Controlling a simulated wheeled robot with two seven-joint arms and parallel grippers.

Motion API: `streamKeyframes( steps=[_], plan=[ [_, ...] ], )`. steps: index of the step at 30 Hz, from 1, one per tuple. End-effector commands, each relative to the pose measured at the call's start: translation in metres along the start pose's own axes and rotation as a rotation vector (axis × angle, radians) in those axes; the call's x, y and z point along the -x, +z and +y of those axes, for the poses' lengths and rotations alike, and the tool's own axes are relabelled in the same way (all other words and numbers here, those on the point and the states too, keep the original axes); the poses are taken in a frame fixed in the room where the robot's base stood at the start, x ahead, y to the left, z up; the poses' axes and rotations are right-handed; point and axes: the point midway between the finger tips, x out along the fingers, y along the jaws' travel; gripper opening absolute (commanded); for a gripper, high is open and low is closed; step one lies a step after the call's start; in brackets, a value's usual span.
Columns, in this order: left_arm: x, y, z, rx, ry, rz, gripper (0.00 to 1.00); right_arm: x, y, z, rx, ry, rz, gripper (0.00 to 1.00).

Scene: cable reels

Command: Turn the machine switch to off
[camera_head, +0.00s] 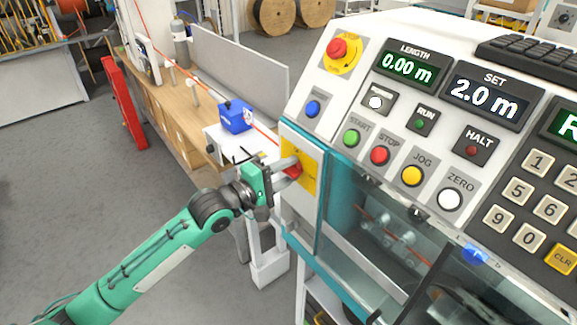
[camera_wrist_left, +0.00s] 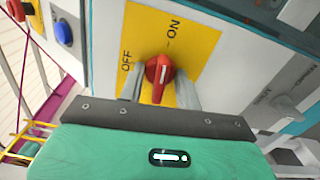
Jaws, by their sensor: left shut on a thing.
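The machine switch is a red rotary knob (camera_wrist_left: 158,74) with a white pointer line, on a yellow plate (camera_wrist_left: 195,42) marked OFF and ON. In the left wrist view the white line points up, roughly toward the ON mark. My left gripper (camera_wrist_left: 160,92) is shut on the knob, one finger on each side of its grip. In the head view the knob (camera_head: 294,171) is partly hidden by the fingers, and my left gripper (camera_head: 287,169) reaches it from the left. My right gripper is not in view.
The control panel carries a red emergency button (camera_head: 337,48), a blue button (camera_head: 312,108), START (camera_head: 351,138) and STOP (camera_head: 380,155) buttons above and right of the switch. A wooden bench (camera_head: 160,95) with a blue device (camera_head: 235,117) stands behind. Open grey floor lies left.

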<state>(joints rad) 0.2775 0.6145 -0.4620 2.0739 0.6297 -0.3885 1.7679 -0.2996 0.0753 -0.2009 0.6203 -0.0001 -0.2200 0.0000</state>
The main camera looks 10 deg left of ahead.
Motion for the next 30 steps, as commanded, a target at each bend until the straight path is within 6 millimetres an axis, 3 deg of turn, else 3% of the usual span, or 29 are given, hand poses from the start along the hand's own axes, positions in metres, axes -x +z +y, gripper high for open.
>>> streamKeyframes(
  steps=[30],
  plan=[
    [0.000, 0.001, 0.001, 0.420, -0.002, 0.001, 0.21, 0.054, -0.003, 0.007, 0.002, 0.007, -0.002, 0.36]
  ],
)
